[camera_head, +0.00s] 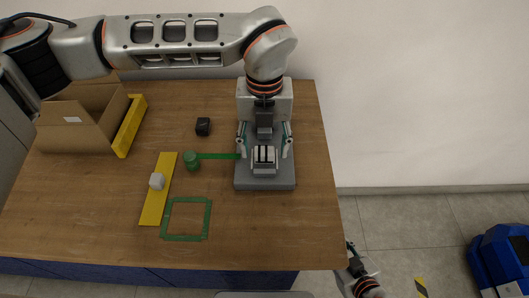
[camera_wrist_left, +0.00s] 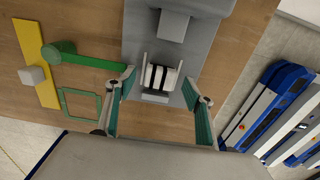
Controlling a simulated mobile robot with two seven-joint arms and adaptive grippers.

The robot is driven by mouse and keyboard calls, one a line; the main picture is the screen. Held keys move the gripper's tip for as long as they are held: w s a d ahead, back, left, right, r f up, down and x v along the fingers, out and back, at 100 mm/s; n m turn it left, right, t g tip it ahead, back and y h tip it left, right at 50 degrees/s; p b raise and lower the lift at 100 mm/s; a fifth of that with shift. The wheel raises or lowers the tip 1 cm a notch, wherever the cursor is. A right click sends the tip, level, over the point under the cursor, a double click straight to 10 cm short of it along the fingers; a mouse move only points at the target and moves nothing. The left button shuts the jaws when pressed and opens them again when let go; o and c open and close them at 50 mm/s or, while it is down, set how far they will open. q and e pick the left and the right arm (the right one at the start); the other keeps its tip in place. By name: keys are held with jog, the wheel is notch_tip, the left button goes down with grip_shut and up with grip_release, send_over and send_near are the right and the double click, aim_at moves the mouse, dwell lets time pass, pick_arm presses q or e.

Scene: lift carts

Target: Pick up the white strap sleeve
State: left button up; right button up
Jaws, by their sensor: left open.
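A white sleeve with dark bands (camera_head: 264,158) sits upright in a holder on a grey base plate (camera_head: 265,183) at the table's right side. It also shows in the left wrist view (camera_wrist_left: 160,77), between two thin upright walls. My left gripper (camera_head: 264,149) is open above the base plate, with one finger on each side of the sleeve. In the left wrist view my left gripper (camera_wrist_left: 162,88) has clear gaps between its fingers and the sleeve. My right gripper (camera_head: 358,276) is partly in view at the bottom, off the table's edge; its jaw opening is unclear.
A green spool (camera_head: 191,160) has a green strip running toward the base plate. A white block (camera_head: 157,181) lies on a yellow strip (camera_head: 153,210). A green square outline (camera_head: 186,238), a black cube (camera_head: 203,126) and an open cardboard box (camera_head: 75,126) are left of the plate.

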pick_arm(q)
jog(key=shift+f, duration=0.7)
jog(key=c, duration=1.2)
jog(key=shift+r, duration=0.15)
